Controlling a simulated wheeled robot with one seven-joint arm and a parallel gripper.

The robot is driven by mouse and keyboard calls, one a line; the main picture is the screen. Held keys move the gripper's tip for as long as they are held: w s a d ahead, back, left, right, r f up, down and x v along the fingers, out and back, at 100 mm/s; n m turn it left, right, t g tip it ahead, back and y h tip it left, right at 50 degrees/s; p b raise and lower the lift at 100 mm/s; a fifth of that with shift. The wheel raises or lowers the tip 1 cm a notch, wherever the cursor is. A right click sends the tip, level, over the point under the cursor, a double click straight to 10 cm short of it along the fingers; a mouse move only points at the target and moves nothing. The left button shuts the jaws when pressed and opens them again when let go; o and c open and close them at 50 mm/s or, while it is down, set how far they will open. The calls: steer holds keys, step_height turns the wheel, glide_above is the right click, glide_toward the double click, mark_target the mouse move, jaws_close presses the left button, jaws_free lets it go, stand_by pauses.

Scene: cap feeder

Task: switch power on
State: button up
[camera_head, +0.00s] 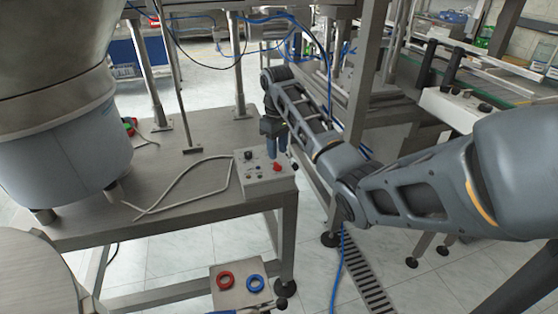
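A small grey control box (258,184) sits on the right end of the metal table. Its top carries a black knob (248,155), a red button (277,167) and other small controls too small to make out. Which control is the power switch cannot be told. My gripper (276,155) points down over the back right of the box, close behind the red button. The fingers look blue-grey and close together, and whether they touch the box or are open or shut is unclear. My gripper hides part of the box's back edge.
A large metal feeder bowl (65,150) stands on the table (190,190) at left. A pale cable (190,168) runs from it to the box. A lower panel (240,296) carries red and blue rings. A conveyor (470,75) stands at back right.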

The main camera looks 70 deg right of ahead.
mark_target(277, 164)
steer(key=shift+f, duration=2.35)
jaws_close()
